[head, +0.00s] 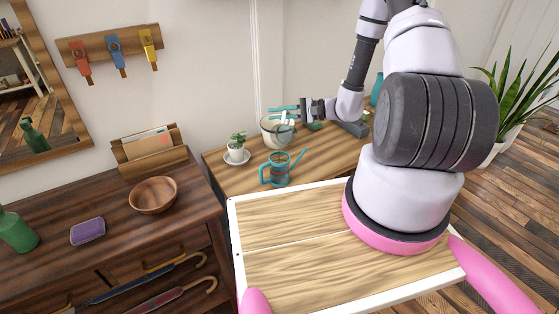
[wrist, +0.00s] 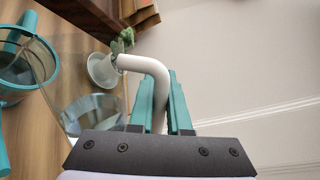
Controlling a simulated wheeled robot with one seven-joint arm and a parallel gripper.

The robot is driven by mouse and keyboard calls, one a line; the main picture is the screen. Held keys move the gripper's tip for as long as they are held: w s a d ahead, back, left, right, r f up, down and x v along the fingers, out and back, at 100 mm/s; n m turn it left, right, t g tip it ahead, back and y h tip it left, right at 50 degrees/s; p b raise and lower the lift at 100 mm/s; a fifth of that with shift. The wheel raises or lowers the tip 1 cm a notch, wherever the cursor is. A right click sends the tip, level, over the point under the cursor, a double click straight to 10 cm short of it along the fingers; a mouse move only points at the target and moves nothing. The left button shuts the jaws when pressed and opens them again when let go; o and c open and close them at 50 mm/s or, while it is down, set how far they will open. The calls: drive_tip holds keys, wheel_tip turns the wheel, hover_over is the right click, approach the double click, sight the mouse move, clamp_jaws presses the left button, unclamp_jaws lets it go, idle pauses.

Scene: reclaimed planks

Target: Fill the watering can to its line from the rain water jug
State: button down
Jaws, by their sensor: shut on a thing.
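The rain water jug (head: 270,131) is a clear vessel at the back of the small wooden table in the head view. In the wrist view its clear wall (wrist: 88,112) and its white bent handle (wrist: 148,64) show. My gripper (head: 284,109) is shut on that handle, with the teal fingers (wrist: 162,92) on either side of it. I cannot tell whether the jug touches the table. The teal watering can (head: 278,174) stands upright in front of the jug, spout to the right. It also shows in the wrist view (wrist: 42,62). Its water level and line are too small to tell.
A potted plant on a saucer (head: 236,157) stands left of the jug and can. A teal vase (head: 377,90) is behind my arm. A dark dresser (head: 190,205) with a wooden bowl (head: 153,195) is at left. Bare tabletop (head: 335,150) lies right of the can.

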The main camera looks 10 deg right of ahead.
drive_tip(key=shift+s+a+r+n, duration=0.1)
drive_tip(key=shift+s+r+n, duration=0.05)
drive_tip(key=shift+r+n, duration=0.25)
idle(2.1)
drive_tip(key=shift+s+a+f+p, duration=0.1)
drive_tip(key=shift+s+p, duration=0.05)
drive_tip(key=shift+p, duration=0.15)
idle(1.1)
